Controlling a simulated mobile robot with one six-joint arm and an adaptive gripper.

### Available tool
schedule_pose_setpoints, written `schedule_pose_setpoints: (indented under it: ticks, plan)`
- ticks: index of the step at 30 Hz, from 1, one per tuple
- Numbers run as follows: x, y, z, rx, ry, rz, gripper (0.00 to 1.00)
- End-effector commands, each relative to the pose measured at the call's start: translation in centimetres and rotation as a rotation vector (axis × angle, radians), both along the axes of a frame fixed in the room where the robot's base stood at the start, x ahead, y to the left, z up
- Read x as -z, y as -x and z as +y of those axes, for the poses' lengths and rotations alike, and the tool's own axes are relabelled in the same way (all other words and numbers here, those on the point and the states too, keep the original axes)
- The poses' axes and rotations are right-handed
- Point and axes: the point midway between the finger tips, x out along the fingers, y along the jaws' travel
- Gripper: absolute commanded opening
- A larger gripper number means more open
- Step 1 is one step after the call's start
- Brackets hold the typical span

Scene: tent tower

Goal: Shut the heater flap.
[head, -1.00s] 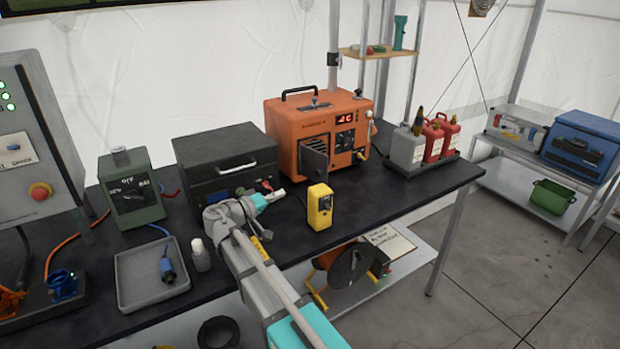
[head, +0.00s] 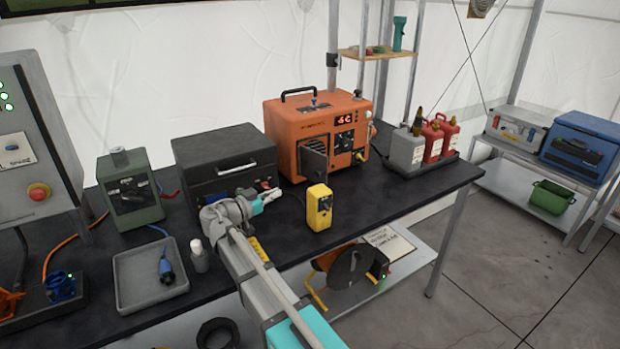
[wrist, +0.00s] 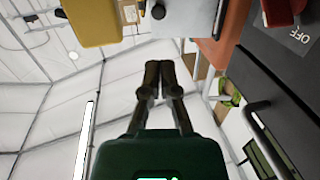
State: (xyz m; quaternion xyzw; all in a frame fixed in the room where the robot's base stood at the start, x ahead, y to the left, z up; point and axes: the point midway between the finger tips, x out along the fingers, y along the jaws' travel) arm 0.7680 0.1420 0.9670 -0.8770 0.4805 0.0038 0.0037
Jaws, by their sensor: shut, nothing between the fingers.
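The orange heater (head: 292,122) stands on the black bench, with a red lit display and a black handle on top. Its grey flap (head: 313,163) stands open, jutting out from the lower left of the front. My gripper (head: 273,192) is shut and empty, in front of the dark case and left of the flap, apart from it. In the wrist view my gripper (wrist: 159,64) has its dark fingers together. A pale grey panel, which looks like the flap (wrist: 187,18), shows beyond them beside the orange heater (wrist: 228,38).
A yellow device (head: 319,208) stands close right of my gripper, in front of the flap. The dark case (head: 222,160) stands just behind my gripper. Grey and red canisters (head: 436,142) stand right of the heater. Bare bench lies right of the yellow device.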

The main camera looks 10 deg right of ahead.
Motion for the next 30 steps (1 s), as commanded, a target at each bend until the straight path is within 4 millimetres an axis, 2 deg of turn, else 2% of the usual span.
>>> schedule_pose_setpoints:
  ticks: [10,17,30]
  plan:
    - [0.0,-0.1,-0.1,0.000,0.001,0.002,0.00]
    - [0.0,-0.7,-1.0,0.000,0.002,0.003,0.00]
    - [0.1,-3.7,-5.6,0.001,0.002,0.003,0.00]
